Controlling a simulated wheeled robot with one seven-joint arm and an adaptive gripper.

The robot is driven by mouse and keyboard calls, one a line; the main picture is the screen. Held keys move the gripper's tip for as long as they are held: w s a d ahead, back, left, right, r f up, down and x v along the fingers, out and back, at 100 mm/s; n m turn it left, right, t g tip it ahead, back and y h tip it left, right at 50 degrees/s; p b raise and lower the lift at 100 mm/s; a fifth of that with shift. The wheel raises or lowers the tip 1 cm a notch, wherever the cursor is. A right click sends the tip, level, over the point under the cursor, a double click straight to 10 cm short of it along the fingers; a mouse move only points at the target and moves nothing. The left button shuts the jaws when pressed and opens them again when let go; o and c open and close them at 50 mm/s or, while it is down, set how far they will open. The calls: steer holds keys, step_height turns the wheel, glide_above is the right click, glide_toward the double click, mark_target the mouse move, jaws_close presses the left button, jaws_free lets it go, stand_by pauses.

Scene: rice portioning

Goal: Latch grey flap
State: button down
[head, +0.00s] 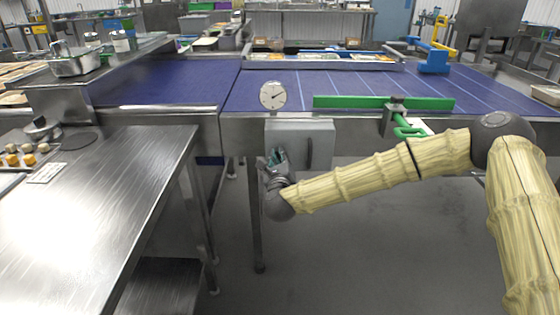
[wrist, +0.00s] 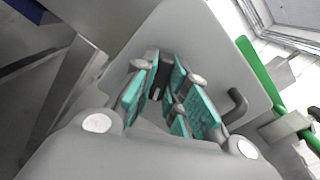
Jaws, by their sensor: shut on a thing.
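The grey flap (head: 322,130) is a flat grey panel under the front edge of the blue conveyor. A dark upright handle (head: 308,153) stands out from its face; it also shows in the wrist view (wrist: 236,104). My gripper (head: 274,157) is at the flap's left side, left of the handle. In the wrist view, the flap (wrist: 190,30) fills the middle behind my teal-padded fingers (wrist: 170,95). The fingers are shut on a small part at the flap, mostly hidden between the pads, so its shape is unclear. I cannot tell whether the flap is latched.
A steel table (head: 100,190) stands to the left, with a gap before the conveyor's leg. A round dial (head: 272,95) stands above the flap. A green bar (head: 350,102) and green-handled clamp (head: 405,128) are at the upper right. The floor below is open.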

steer(key=shift+f+m+b, duration=0.15)
steer(key=shift+m+b, duration=1.15)
steer(key=shift+b, duration=0.05)
steer(key=shift+m+b, duration=0.35)
steer(key=shift+m, duration=0.05)
steer(key=shift+m+b, duration=0.3)
steer(key=shift+b, duration=0.15)
steer(key=shift+m+b, duration=0.7)
steer(key=shift+c, duration=2)
jaws_free()
steer(key=s, duration=0.8)
